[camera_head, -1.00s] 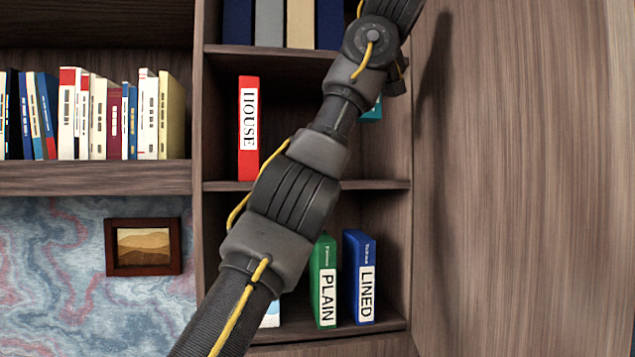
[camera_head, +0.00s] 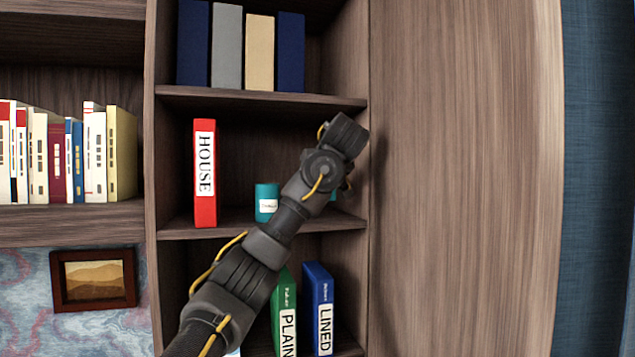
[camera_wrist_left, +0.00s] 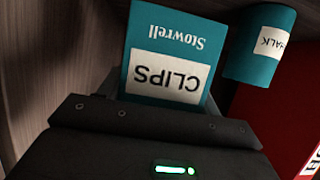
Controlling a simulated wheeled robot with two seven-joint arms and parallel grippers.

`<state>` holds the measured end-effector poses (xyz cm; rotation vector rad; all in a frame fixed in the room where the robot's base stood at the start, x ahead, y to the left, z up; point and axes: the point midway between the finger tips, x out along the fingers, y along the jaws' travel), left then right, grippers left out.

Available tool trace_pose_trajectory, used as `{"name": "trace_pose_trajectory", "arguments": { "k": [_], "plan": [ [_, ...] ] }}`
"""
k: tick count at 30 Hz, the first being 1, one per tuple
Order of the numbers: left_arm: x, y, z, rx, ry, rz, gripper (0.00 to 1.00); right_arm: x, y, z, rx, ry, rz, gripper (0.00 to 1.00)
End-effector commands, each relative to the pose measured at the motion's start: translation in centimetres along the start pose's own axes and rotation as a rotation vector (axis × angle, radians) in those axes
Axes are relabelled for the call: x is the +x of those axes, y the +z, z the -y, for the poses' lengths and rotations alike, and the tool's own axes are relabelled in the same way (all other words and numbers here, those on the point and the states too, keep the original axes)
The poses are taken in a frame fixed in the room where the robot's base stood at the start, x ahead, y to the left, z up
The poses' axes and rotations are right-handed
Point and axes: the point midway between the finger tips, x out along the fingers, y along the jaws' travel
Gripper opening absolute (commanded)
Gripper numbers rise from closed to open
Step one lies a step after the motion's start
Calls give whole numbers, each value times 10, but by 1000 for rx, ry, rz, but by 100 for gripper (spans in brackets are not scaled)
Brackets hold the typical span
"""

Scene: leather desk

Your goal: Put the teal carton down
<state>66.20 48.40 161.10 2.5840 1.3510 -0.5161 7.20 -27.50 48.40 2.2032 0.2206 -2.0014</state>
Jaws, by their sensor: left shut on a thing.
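The teal carton (camera_wrist_left: 168,62), with a white CLIPS label, shows upside down in the left wrist view. My left gripper (camera_wrist_left: 155,112) is shut on it. In the head view only a small teal bit of the carton (camera_head: 333,196) shows beside my arm, low in the middle compartment near its right wall. My arm hides the rest and the fingers. I cannot tell whether the carton's base touches the shelf board (camera_head: 190,229). My right gripper is not in view.
A teal chalk can (camera_head: 267,201) stands left of my arm on the same shelf; a red HOUSE binder (camera_head: 205,175) stands farther left. Green (camera_head: 284,312) and blue (camera_head: 318,310) binders stand below, several more above. The tall wood panel (camera_head: 460,180) bounds the right.

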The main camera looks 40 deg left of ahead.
Motion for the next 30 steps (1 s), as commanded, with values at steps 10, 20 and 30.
{"name": "trace_pose_trajectory", "arguments": {
  "k": [10,20,30],
  "plan": [
    [16,8,-4,-2,0,0,38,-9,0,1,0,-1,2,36],
    [32,39,-6,-2,1,-1,38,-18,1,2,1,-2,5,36],
    [33,43,-6,-2,1,-1,38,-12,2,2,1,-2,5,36]
  ]
}}
